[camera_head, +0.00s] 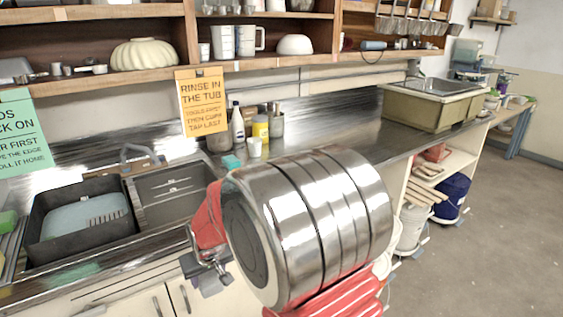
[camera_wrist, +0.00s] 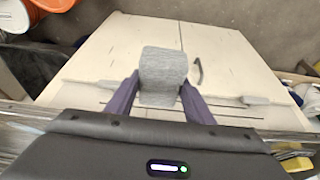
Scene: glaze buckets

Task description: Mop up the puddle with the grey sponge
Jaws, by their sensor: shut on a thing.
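The grey sponge (camera_wrist: 163,68) is held between the two dark fingers of my gripper (camera_wrist: 160,92) in the wrist view. The gripper is shut on it, and the sponge sticks out past the fingertips. A pale, cream surface lies behind the sponge; I cannot tell how far off it is. In the head view my gripper (camera_head: 205,276) is low in front of the cream cabinet doors, below the counter's front edge, partly hidden by my arm. I cannot make out a puddle in either view.
A steel counter (camera_head: 345,135) carries a sink basin (camera_head: 172,195), a dark tub (camera_head: 42,212) and bottles by the wall. A blue bucket (camera_head: 452,196) stands under the counter at right. The floor at right is clear.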

